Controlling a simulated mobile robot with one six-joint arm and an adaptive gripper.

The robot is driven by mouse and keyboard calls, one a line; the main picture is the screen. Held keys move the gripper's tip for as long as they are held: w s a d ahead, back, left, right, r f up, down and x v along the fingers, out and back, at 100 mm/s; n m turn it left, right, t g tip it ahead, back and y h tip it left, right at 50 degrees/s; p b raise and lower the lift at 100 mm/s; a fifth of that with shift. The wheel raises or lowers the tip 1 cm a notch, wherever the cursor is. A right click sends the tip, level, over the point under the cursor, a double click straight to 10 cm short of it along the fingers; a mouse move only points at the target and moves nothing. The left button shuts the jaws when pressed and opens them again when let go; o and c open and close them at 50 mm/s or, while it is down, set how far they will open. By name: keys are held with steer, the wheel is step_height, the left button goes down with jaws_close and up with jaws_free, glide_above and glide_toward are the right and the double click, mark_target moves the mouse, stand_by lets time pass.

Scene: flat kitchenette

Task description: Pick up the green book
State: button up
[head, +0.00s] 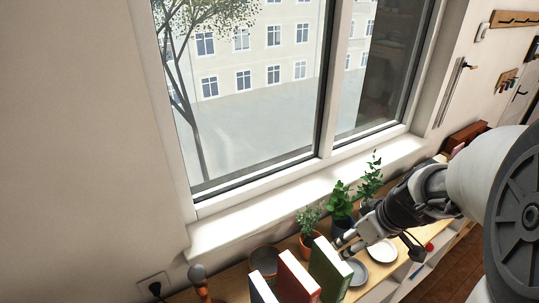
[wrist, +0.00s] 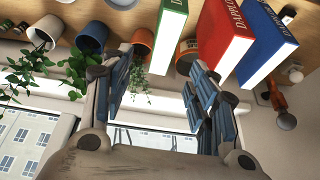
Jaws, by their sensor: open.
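The green book (head: 330,268) stands upright on the wooden surface below the window, at the right end of a row of three. In the wrist view the green book (wrist: 172,22) shows at the top middle, its lower part cut off by the frame edge. My gripper (head: 341,246) is just above and right of the green book in the head view. In the wrist view my gripper (wrist: 160,82) has its fingers spread wide. The green book appears beyond the gap between them, and I see no contact.
A red book (head: 296,277) and a blue book (head: 262,287) stand left of the green one. A plant in a terracotta pot (head: 308,244) and one in a blue pot (head: 342,223) stand behind. Plates (head: 382,251) lie to the right. The window is close behind.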

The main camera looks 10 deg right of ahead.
mark_target(336, 255)
steer(key=shift+f, duration=0.4)
steer(key=b+x, duration=0.3)
steer(key=x, duration=0.8)
steer(key=shift+w+a, duration=0.1)
steer(key=shift+w, duration=0.05)
steer(key=x, duration=0.1)
steer(key=b+x, duration=0.1)
steer(key=x, duration=0.2)
steer(key=shift+s+a+f+b, duration=0.2)
steer(key=shift+s+a+b, duration=0.05)
steer(key=shift+a+b, duration=0.15)
steer(key=shift+w+f, duration=0.25)
steer(key=shift+f, duration=0.2)
steer(key=shift+f+b, duration=0.2)
steer(key=shift+b, duration=0.45)
steer(key=shift+c, duration=0.3)
jaws_close()
